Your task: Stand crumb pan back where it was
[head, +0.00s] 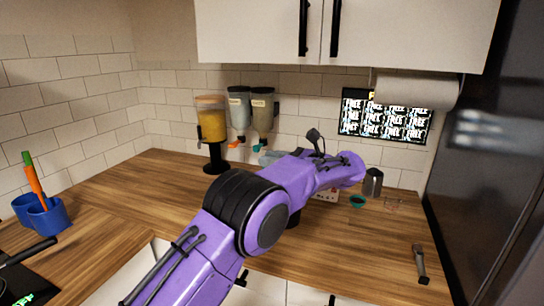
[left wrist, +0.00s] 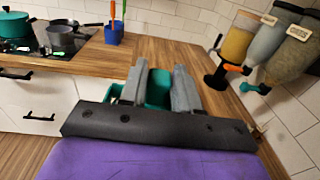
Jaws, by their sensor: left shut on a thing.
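A teal piece, which looks like the crumb pan (left wrist: 158,90), sits between the two grey fingers of my left gripper (left wrist: 160,76) in the left wrist view. The gripper is shut on it, and the fingers and the dark gripper body cover much of it. Teal also shows outside the left finger. In the head view my purple left arm reaches over the counter toward the back wall, and the fingers and the held piece are hidden. I cannot tell whether the piece touches the counter. My right gripper is in neither view.
Dispensers (head: 211,118) line the back wall. A metal pitcher (head: 373,182) and small teal bowl (head: 357,201) stand beyond my arm. A dark-handled tool (head: 420,262) lies at right. Blue cups (head: 48,216) stand at left. The wooden counter (head: 130,205) between is clear.

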